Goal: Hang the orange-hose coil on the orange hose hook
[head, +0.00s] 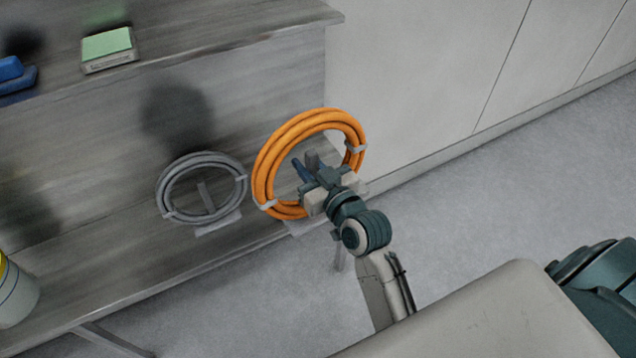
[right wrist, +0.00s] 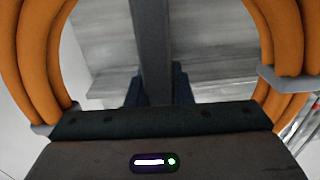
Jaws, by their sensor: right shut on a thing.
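The orange-hose coil (head: 268,170) is a ring of several orange turns with pale grey bands, upright and slightly tilted, near the shelf's right end in the head view. It also frames both sides of the right wrist view (right wrist: 285,35). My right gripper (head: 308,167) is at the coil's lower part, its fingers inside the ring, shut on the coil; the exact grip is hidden. A dark grey bar (right wrist: 151,45) runs between the fingertips; I cannot tell what it belongs to. I cannot make out the orange hose hook. My left gripper is not in view.
A grey coil (head: 162,190) stands left of the orange one, by a grey post. Pale plates (head: 218,223) lie below the coils. The upper shelf (head: 220,35) holds a green-topped block (head: 107,47) and blue items (head: 14,75). Open floor (head: 480,200) lies to the right.

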